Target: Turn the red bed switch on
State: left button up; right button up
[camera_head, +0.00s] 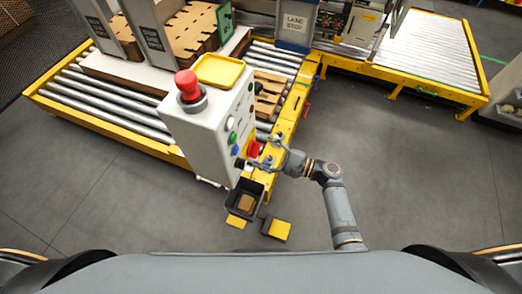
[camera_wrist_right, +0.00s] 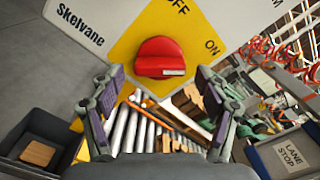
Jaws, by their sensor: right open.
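The red bed switch (camera_head: 254,148) is a rotary knob on the side of the white control box (camera_head: 205,125). In the right wrist view the red knob (camera_wrist_right: 160,57) sits on a yellow plate (camera_wrist_right: 140,32), with OFF above it and ON to its right. A pale mark shows on the knob's lower right edge; I cannot tell which label it points to. My right gripper (camera_head: 266,156) is open in front of the switch. In the wrist view its two fingers (camera_wrist_right: 160,84) stand apart, one left and one right of the knob, holding nothing. My left gripper is not in view.
A red mushroom button (camera_head: 188,86) and a yellow tray (camera_head: 218,69) are on top of the box. Roller conveyors (camera_head: 110,97) lie behind. A dark bin (camera_head: 245,197) stands below the box. Open floor (camera_head: 410,170) lies to the right.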

jog(key=v, duration=1.1)
jog(key=shift+d, duration=0.2)
jog(key=shift+s+f, duration=0.1)
jog(key=shift+f, duration=0.05)
jog(key=s+d+f+n+g+h, duration=0.1)
jog(key=s+d+f+h, duration=0.25)
jog(key=f, duration=0.65)
jog(key=s+d+f+n+g+h, duration=0.15)
jog(key=s+f+h, duration=0.25)
jog(key=f, duration=0.6)
jog(key=s+d+f+g+h, duration=0.1)
jog(key=s+d+f+h, duration=0.25)
jog(key=f, duration=0.65)
jog(key=s+d+f+n+g+h, duration=0.1)
jog(key=s+d+f+n+h, duration=0.2)
jog(key=s, duration=0.7)
jog(key=s+d+f+n+g+h, duration=0.1)
jog(key=s+d+f+n+h, duration=0.2)
jog(key=s+f+n, duration=0.5)
jog(key=shift+s+d+f, duration=0.3)
jog(key=shift+s+d, duration=0.5)
jog(key=shift+s, duration=0.1)
